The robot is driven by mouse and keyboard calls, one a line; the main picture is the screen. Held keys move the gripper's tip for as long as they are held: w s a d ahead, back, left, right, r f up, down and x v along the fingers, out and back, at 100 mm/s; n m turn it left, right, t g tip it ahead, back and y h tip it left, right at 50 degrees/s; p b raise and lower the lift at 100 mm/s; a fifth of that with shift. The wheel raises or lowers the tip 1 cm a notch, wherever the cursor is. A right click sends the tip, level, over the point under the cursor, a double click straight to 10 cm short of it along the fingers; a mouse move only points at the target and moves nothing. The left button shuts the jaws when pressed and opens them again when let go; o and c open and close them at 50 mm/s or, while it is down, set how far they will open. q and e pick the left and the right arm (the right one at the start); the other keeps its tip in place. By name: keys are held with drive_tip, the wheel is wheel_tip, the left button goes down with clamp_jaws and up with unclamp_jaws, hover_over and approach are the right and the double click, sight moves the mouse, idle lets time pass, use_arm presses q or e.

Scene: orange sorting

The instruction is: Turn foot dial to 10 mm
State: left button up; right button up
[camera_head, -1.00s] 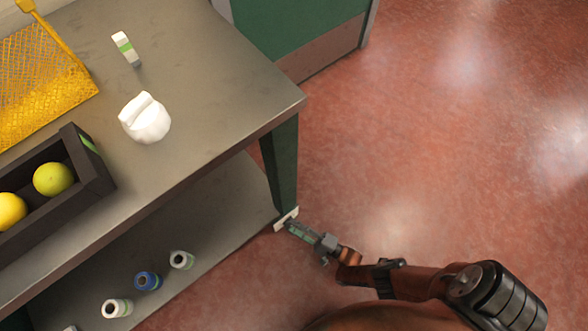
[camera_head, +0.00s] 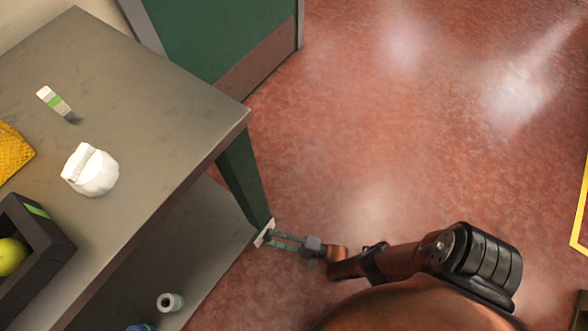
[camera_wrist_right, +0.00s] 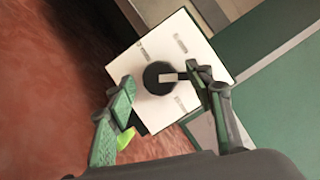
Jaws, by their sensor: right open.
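The foot dial (camera_wrist_right: 157,84) is a round black knob with a light pointer bar, on a white square plate (camera_wrist_right: 150,45) with small printed marks too blurred to read. In the right wrist view the bar points right, toward one fingertip. In the head view the plate (camera_head: 264,232) is at the bottom of the table leg. My right gripper (camera_head: 272,240) is at the plate, its fingers apart. In the wrist view its green-padded fingertips (camera_wrist_right: 161,78) stand on either side of the knob; I cannot tell whether they touch it. My left gripper is not in view.
The grey table (camera_head: 150,120) holds a white rounded item (camera_head: 91,170), a small striped block (camera_head: 55,103) and a dark crate (camera_head: 40,235) with yellow-green fruit. Small rolls stand on the lower shelf (camera_head: 190,250).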

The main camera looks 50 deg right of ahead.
drive_tip(key=v, duration=1.2)
idle(0.7)
